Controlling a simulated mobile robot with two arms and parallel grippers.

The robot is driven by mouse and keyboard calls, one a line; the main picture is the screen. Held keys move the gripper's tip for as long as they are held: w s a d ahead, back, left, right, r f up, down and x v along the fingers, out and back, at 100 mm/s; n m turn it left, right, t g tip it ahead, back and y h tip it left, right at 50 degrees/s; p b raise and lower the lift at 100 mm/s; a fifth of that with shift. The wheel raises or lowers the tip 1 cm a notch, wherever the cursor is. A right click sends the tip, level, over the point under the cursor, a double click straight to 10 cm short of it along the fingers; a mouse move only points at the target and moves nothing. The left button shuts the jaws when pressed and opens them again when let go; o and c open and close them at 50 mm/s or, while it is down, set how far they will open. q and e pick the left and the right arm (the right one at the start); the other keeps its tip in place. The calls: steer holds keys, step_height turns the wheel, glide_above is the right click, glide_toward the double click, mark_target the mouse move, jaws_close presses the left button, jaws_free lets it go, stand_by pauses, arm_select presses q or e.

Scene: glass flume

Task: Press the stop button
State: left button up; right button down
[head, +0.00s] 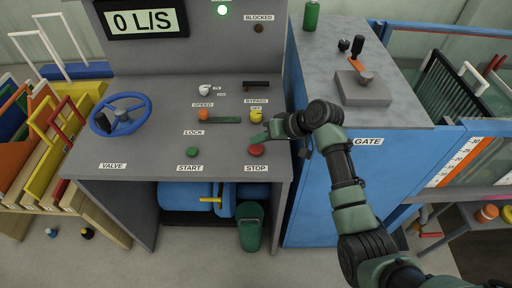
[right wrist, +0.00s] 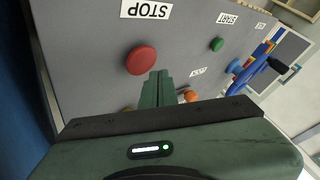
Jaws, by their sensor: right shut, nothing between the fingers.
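The red stop button (head: 257,151) sits on the grey console top (head: 225,140), just above the STOP label (head: 256,168). In the right wrist view the button (right wrist: 141,60) is a round red cap beside the fingertips. My right gripper (head: 259,138) is shut and empty, with its fingertips close by the button on its far side. In the right wrist view the closed fingers (right wrist: 157,78) appear just right of and below the red cap. I cannot tell whether they touch it. My left gripper is not in view.
The green start button (head: 192,152) lies left of stop. Orange speed (head: 204,115) and yellow bypass knobs (head: 256,116) lie behind. A blue valve wheel (head: 120,115) is at left. The display (head: 142,22) reads 0 L/S. A blue gate cabinet (head: 318,190) stands at right.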

mark_target(259, 149)
steer(key=shift+f, duration=0.15)
stand_by(0.5)
steer(key=shift+f, duration=0.3)
steer(key=shift+f, duration=0.55)
stand_by(0.7)
steer(key=shift+r, duration=0.1)
steer(key=shift+r+p, duration=0.85)
steer(key=shift+r, duration=0.05)
steer(key=shift+r, duration=0.1)
step_height(259, 149, up, 6)
steer(key=p, duration=0.6)
